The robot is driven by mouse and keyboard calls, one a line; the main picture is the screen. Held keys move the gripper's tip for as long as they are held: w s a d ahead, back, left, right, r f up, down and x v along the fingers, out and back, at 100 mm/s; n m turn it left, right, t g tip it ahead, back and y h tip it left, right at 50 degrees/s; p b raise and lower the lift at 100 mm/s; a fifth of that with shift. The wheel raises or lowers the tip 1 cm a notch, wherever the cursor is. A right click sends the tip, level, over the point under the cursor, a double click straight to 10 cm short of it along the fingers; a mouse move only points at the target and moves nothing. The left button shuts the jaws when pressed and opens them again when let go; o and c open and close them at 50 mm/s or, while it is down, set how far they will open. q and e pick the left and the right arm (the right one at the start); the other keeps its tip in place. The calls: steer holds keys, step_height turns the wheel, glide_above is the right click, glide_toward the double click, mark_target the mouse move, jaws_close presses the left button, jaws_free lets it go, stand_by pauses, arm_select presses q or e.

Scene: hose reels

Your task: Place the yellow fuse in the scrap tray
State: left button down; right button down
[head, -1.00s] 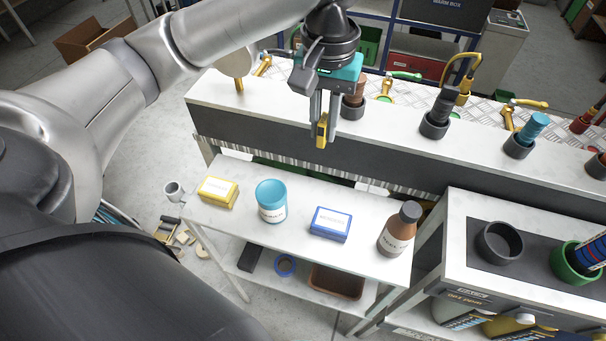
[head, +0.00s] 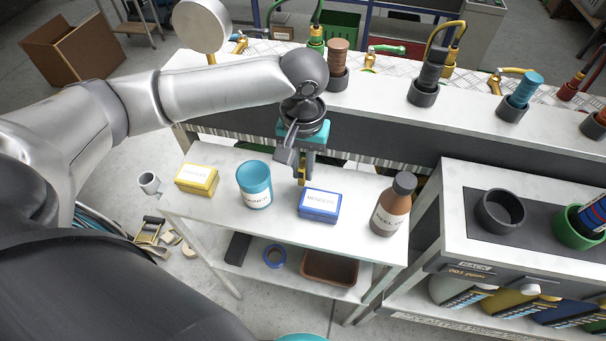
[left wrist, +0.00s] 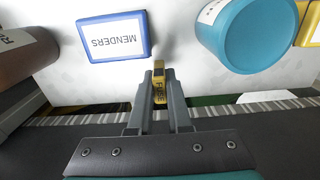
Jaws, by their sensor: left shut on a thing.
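My left gripper (head: 303,176) is shut on the yellow fuse (head: 301,174), holding it upright between its fingers over the back edge of the small white cart, behind the blue box. In the left wrist view the fuse (left wrist: 159,88) shows as a yellow block with dark markings, between the two grey fingertips (left wrist: 159,80). A brown open tray (head: 330,268) sits on the cart's lower shelf; I see no label that tells whether it is the scrap tray. My right gripper is not in view.
On the cart top (head: 225,226) stand a yellow box (head: 197,180), a teal jar (head: 255,185), the blue MENDERS box (head: 319,205) and a brown bottle (head: 391,207). A long bench (head: 385,120) with hose fittings runs behind. A rack (head: 465,220) stands to the right.

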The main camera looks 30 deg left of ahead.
arm_select(q)
steer(key=shift+f, duration=0.85)
steer(key=shift+f, duration=0.1)
steer(key=c, duration=0.9)
jaws_free()
steer(key=shift+o, duration=0.2)
